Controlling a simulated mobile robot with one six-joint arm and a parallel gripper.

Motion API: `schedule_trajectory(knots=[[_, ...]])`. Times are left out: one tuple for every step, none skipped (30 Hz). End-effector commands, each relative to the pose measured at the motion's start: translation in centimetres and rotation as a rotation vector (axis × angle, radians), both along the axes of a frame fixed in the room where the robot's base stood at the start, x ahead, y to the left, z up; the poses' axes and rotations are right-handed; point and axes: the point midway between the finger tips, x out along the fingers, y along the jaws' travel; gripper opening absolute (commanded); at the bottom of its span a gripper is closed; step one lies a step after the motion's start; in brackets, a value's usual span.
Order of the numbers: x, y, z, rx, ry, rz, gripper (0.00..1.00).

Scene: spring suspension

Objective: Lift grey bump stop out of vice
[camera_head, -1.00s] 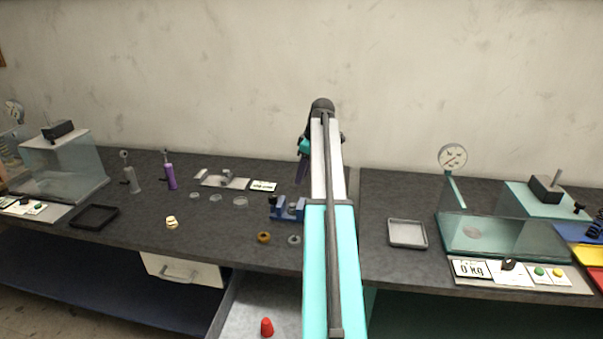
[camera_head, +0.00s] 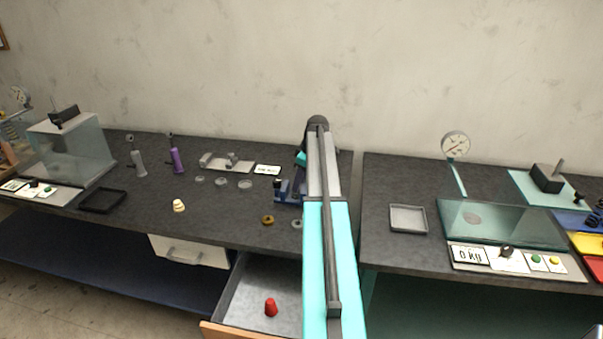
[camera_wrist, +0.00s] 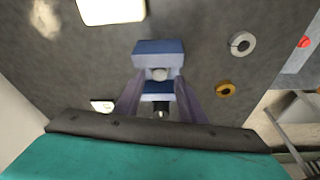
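The blue vice (camera_wrist: 158,48) stands on the dark bench, just below my gripper in the wrist view. It also shows in the head view (camera_head: 281,191), partly covered by my arm. A small light-grey round piece, seemingly the grey bump stop (camera_wrist: 159,74), sits between the vice jaws. My gripper (camera_wrist: 159,86) is open, with a purple finger on each side of the vice's middle, around the grey piece. I cannot tell whether the fingers touch it. In the head view my arm hides most of the gripper and the bump stop.
A brass ring (camera_head: 267,220) and a grey ring (camera_head: 297,224) lie in front of the vice. A cream bump stop (camera_head: 178,206) stands to the left. An open drawer (camera_head: 240,290) below holds a red bump stop (camera_head: 271,307). A grey tray (camera_head: 408,219) is to the right.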

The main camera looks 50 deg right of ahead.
Motion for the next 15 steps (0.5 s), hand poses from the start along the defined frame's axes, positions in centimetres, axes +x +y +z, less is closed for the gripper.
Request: schedule_trajectory(knots=[[0.2, 0.1, -0.4, 0.0, 0.0, 0.0, 0.37], [0.2, 0.1, -0.7, 0.001, 0.0, 0.0, 0.37], [0.3, 0.1, -1.1, 0.001, 0.002, 0.001, 0.37], [0.4, 0.2, -1.4, 0.001, 0.002, 0.001, 0.37], [0.4, 0.2, -1.6, 0.001, 0.002, 0.001, 0.37], [0.5, 0.2, -1.9, 0.001, 0.001, 0.0, 0.37], [0.5, 0.2, -2.0, 0.001, 0.001, 0.0, 0.37], [0.6, 0.2, -2.2, 0.0, 0.001, 0.0, 0.37], [0.6, 0.2, -2.3, 0.0, 0.001, 0.0, 0.37], [0.6, 0.2, -2.4, 0.0, 0.001, 0.0, 0.37], [0.6, 0.2, -2.5, 0.0, 0.001, 0.0, 0.37], [0.6, 0.2, -2.5, 0.0, 0.001, 0.0, 0.37], [0.6, 0.2, -2.6, 0.0, 0.001, 0.0, 0.37], [0.6, 0.2, -2.6, 0.0, 0.001, 0.0, 0.37], [0.6, 0.3, -2.6, 0.0, 0.001, 0.0, 0.37]])
